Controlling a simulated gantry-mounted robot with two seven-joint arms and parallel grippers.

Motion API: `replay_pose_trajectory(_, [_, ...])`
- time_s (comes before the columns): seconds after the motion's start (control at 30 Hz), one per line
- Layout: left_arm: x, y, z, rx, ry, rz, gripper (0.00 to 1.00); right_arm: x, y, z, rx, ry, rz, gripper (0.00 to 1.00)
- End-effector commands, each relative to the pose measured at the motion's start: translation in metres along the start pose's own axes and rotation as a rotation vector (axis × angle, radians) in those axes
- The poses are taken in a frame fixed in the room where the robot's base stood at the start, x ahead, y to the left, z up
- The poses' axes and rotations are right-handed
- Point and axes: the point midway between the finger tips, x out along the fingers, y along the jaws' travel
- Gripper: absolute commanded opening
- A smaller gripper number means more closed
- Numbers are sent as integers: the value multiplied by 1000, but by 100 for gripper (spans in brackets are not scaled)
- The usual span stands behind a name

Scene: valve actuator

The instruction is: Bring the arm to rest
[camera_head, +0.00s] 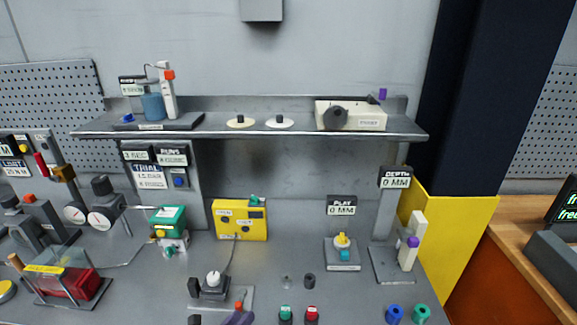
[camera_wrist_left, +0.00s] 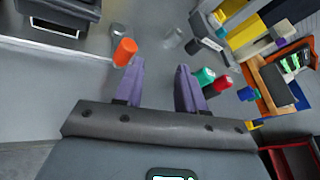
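My left gripper (camera_head: 238,319) shows only as a small purple part at the bottom edge of the head view. In the left wrist view its two purple fingers (camera_wrist_left: 157,78) stand apart with nothing between them, so it is open and empty. An orange-capped lever (camera_wrist_left: 124,51) lies just beyond the tip of the left-hand finger in that view; whether they touch is not clear. The orange tip also shows in the head view (camera_head: 239,305), just above the purple part. The rest of my left arm is hidden below the frame. My right gripper is in neither view.
A green button (camera_head: 285,313) and a red button (camera_head: 311,313) stand right of the gripper. Blue (camera_head: 394,314) and green (camera_head: 421,313) knobs are farther right. A black device with a white knob (camera_head: 213,286) is behind the lever. A metal shelf (camera_head: 330,133) spans the back.

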Motion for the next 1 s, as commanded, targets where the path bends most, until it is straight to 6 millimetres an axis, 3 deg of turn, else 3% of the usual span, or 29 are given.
replay_pose_trajectory(0.1, [12,-44,-8,-45,-1,-59,39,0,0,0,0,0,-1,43])
replay_pose_trajectory(0.2, [16,-71,-15,-94,4,-89,39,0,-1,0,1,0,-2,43])
replay_pose_trajectory(0.47, [-33,-41,-48,-602,59,135,39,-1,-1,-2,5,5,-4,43])
replay_pose_trajectory(0.67, [-97,-7,-75,-1089,34,402,39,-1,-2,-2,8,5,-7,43])
replay_pose_trajectory(0.8, [-168,25,-92,-1469,-78,663,39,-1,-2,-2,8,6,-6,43])
replay_pose_trajectory(1.0, [-256,56,-103,-1802,-317,953,39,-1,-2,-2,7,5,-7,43])
